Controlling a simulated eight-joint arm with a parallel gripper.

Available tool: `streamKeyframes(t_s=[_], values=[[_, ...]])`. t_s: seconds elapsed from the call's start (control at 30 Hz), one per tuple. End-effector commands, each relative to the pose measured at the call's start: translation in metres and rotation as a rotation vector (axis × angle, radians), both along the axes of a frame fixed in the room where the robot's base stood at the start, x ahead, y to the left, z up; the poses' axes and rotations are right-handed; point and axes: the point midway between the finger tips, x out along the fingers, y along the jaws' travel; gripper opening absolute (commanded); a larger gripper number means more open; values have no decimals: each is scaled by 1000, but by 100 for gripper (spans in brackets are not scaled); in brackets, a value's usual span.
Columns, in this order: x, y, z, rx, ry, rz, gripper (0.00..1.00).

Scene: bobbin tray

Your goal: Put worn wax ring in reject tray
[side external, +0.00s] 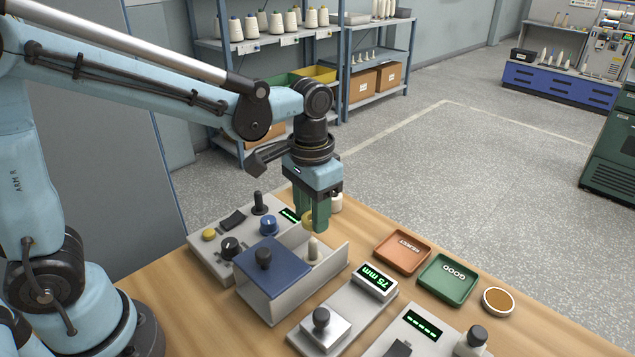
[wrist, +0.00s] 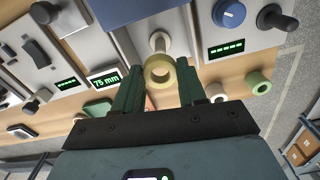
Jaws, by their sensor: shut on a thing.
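The pale yellow wax ring (side external: 308,219) is between my gripper's green fingers (side external: 318,221). My gripper is shut on it, just above a pale upright peg (side external: 313,247) in the open part of the grey box. In the wrist view the ring (wrist: 160,72) shows its hole, with the peg (wrist: 158,41) behind it. I cannot tell whether the ring is clear of the peg tip. The orange reject tray (side external: 392,259) lies on the table to the right and looks empty. Wear on the ring is too small to see.
The box has a blue lid (side external: 270,272) with a black knob. A gauge (side external: 376,280) reading 75 mm stands between the box and the trays. The green GOOD tray (side external: 437,289) is beside the reject tray. A control panel (side external: 222,262) with knobs is left of the box.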

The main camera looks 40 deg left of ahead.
Motion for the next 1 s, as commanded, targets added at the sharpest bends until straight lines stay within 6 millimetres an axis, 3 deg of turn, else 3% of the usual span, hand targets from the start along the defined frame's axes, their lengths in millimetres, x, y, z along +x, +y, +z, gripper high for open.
streamKeyframes(t_s=[0.17,0.27,0.37,0.5,0.7,0.87,1.0], values=[[1,-3,13,0,0,-2,13],[8,-15,17,-1,0,-5,13],[21,-40,20,0,0,-9,13],[37,-88,21,0,-1,-10,13],[48,-150,18,0,-2,-7,13],[49,-176,15,0,-2,-2,13],[57,-177,8,0,-2,3,13]])
